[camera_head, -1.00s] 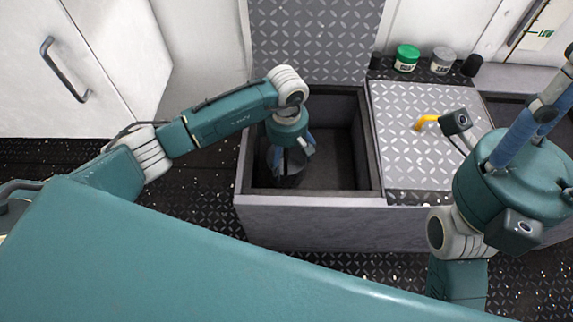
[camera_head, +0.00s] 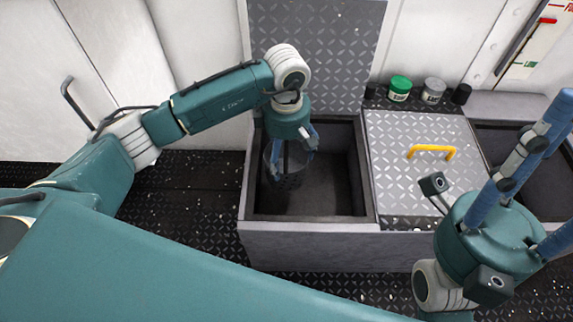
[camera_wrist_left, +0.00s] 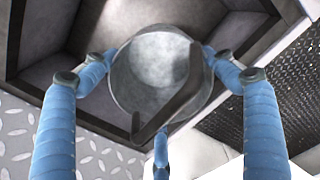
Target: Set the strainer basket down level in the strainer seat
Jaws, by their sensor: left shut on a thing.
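The strainer basket (camera_head: 290,180) is a grey round can with a dark bail handle. My left gripper (camera_head: 292,156) is shut on it, with blue fingers around its sides, inside the mouth of the open bin. In the left wrist view the basket (camera_wrist_left: 155,58) shows its pale, empty inside between my fingers. The handle (camera_wrist_left: 178,100) crosses its near side. The strainer seat cannot be made out; the basket and the bin's shadow cover the floor there. I cannot tell whether the basket touches anything below. My right gripper (camera_head: 535,180) is at the right, fingers spread and empty.
The open bin (camera_head: 305,228) has a raised rim and an upright tread-plate lid (camera_head: 315,50) behind it. A closed hatch (camera_head: 410,170) with a yellow handle (camera_head: 430,150) lies to its right. A green jar (camera_head: 400,88), a grey jar (camera_head: 433,90) and dark caps stand behind.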

